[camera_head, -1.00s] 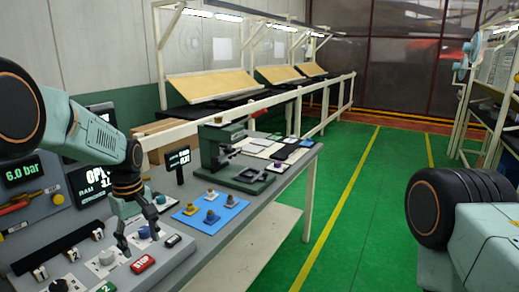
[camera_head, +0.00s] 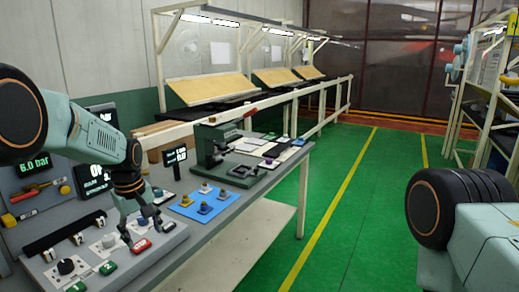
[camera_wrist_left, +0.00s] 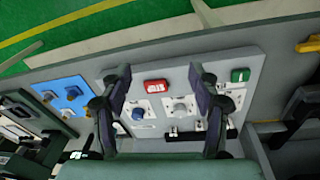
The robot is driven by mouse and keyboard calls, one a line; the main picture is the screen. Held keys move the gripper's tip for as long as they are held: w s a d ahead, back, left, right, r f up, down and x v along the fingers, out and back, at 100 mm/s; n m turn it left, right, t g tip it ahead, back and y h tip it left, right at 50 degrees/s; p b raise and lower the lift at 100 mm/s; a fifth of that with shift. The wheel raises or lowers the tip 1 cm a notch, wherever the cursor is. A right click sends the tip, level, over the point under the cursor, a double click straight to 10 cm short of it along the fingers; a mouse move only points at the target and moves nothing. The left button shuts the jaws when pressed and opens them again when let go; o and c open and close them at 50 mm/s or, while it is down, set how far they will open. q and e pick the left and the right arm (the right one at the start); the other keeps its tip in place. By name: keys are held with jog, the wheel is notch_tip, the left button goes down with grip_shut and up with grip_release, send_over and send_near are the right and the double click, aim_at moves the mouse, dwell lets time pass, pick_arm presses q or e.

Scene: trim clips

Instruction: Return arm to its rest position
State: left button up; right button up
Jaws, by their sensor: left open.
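My left arm comes in from the left in the head view. Its gripper (camera_head: 141,233) hangs with fingers pointing down over the bench's control panel. The fingers are apart with nothing between them, also in the left wrist view (camera_wrist_left: 160,74). A red STOP button (camera_head: 141,246) lies just below the fingertips in the head view; in the wrist view it shows between them (camera_wrist_left: 155,86). A grey knob (camera_wrist_left: 180,108) and a blue knob (camera_wrist_left: 137,114) also show between the fingers. Whether the fingertips touch the panel cannot be told. My right gripper is out of view.
A blue mat (camera_head: 214,206) with several small parts lies right of the panel. A green press (camera_head: 212,145) stands behind it. Upright screens (camera_head: 95,180) stand near my left arm. The green floor (camera_head: 350,220) right of the bench is clear.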

pick_arm(q)
notch_tip(320, 180, down, 9)
jog(key=w+m+t, duration=0.1)
jog(key=m+t, duration=0.1)
jog(key=m, duration=0.1)
jog(key=s+d+f+m+t+b, duration=0.1)
jog(key=s+d+f+m+b, duration=0.15)
jog(key=s+f, duration=0.45)
jog(key=s+d+f+m+b, duration=0.1)
jog(key=s+d+f+b, duration=0.15)
jog(key=s+f, duration=0.5)
jog(key=s+f+m+g+b, duration=0.1)
jog(key=s+f+b, duration=0.5)
jog(key=s, duration=0.9)
jog(key=s+f+m+g+b, duration=0.1)
jog(key=s+f+g+b, duration=0.2)
jog(key=s+f+b, duration=0.3)
jog(key=s+f, duration=0.5)
jog(key=s, duration=0.4)
jog(key=shift+d+f, duration=0.25)
jog(key=shift+d, duration=0.15)
jog(key=shift+s+r+m, duration=0.2)
jog(key=shift+m, duration=0.05)
jog(key=shift+c, duration=0.5)
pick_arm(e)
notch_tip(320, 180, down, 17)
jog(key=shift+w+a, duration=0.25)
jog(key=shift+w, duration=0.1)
